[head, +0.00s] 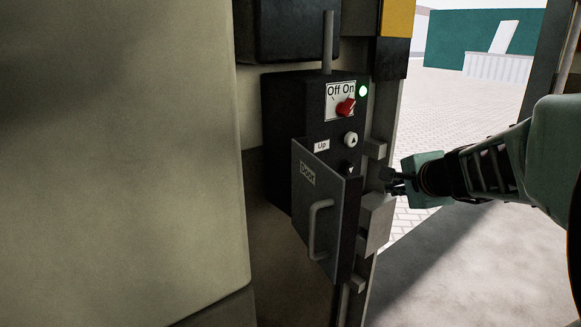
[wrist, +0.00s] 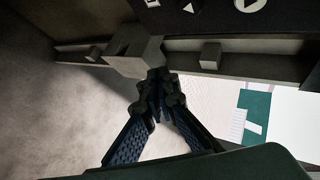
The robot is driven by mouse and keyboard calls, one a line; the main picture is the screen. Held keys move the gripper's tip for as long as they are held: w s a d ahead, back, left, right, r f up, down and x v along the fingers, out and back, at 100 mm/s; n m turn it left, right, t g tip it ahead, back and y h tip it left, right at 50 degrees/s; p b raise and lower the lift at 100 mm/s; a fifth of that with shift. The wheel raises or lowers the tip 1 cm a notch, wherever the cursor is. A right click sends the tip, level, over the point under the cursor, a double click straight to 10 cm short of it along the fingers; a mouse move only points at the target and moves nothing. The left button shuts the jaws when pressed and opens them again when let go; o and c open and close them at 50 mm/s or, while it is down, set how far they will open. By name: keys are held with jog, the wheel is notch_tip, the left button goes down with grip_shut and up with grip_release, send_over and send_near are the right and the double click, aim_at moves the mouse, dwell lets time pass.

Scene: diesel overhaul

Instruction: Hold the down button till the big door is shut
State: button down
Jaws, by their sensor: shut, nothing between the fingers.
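The control box (head: 312,110) is on the wall in the head view. Its black down button (head: 350,168), with a white arrow, sits below the white up button (head: 351,139); the flap partly covers its lower area. In the wrist view the down button (wrist: 190,6) and up button (wrist: 249,4) show at the top edge. My gripper (head: 388,180) is shut and empty, right of the box and apart from the down button. Its closed fingertips (wrist: 158,76) show in the wrist view. The big door cannot be made out; the doorway is open to bright paving (head: 440,115).
An open flap (head: 325,205) marked "Door", with a handle (head: 316,230), stands out below the buttons. A red switch (head: 345,107) points toward On beside a lit green lamp (head: 363,91). Grey blocks (head: 376,222) jut from the post between the box and my gripper.

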aim_at(348, 169)
jog(key=shift+a, duration=0.1)
jog(key=w+a+p, duration=0.2)
jog(key=w+a, duration=0.3)
jog(key=w, duration=0.2)
jog(key=shift+w, duration=0.15)
jog(key=shift+w, duration=0.1)
dwell(1.6)
jog(key=shift+w+a, duration=0.2)
jog(key=shift+w, duration=0.05)
